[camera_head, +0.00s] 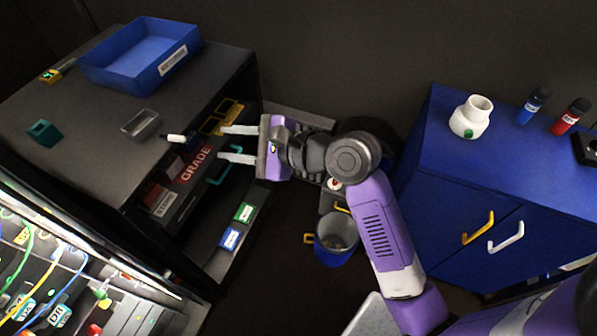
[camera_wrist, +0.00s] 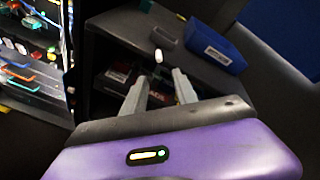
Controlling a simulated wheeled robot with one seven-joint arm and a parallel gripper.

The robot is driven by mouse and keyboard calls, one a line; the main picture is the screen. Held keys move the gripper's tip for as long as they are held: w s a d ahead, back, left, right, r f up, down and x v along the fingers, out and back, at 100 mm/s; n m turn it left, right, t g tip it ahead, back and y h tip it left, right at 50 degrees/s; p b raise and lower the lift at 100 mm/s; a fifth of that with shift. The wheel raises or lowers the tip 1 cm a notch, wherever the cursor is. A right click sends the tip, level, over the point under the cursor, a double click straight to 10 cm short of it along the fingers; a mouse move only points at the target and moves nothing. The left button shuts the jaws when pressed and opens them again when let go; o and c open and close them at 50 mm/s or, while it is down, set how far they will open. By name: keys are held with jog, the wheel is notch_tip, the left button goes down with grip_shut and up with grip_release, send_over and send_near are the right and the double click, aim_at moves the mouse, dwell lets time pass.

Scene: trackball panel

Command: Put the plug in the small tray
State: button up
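I cannot tell for sure which object is the plug. A small white cylinder (camera_head: 175,138) lies at the edge of the dark cabinet top, close to the small grey tray (camera_head: 141,124). A teal block (camera_head: 44,132) and a yellow-green connector-like piece (camera_head: 52,76) are farther left. The small tray looks empty. My gripper (camera_head: 227,143) is open and empty, just right of the cabinet's edge, with its fingers pointing left toward the white cylinder but apart from it. In the wrist view, my open fingers (camera_wrist: 158,77) point toward the cabinet.
A large blue tray (camera_head: 126,66) stands at the cabinet's back. Shelves below hold boxes and a GRADE label (camera_head: 194,164). A bucket (camera_head: 336,235) stands on the floor. A blue cabinet (camera_head: 437,150) at right carries a white jar and bottles. A lit cable panel is at lower left.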

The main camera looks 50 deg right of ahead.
jog(key=shift+s+f, duration=0.1)
jog(key=s+a+f+n+h, duration=0.1)
jog(key=s+f+n+h, duration=0.1)
jog(key=s+f+n, duration=0.45)
jog(key=s+f+n+h, duration=0.3)
jog(key=s+f, duration=0.1)
jog(key=s, duration=0.5)
jog(key=s+a+r+n, duration=0.1)
jog(key=s+r+n, duration=0.2)
jog(key=s+n, duration=0.4)
jog(key=s+a+r+n+t, duration=0.1)
jog(key=s+r+n, duration=0.2)
jog(key=s+n, duration=0.4)
jog(key=s, duration=0.3)
jog(key=shift+a+n, duration=0.25)
jog(key=shift+n, duration=0.1)
jog(key=shift+o, duration=0.5)
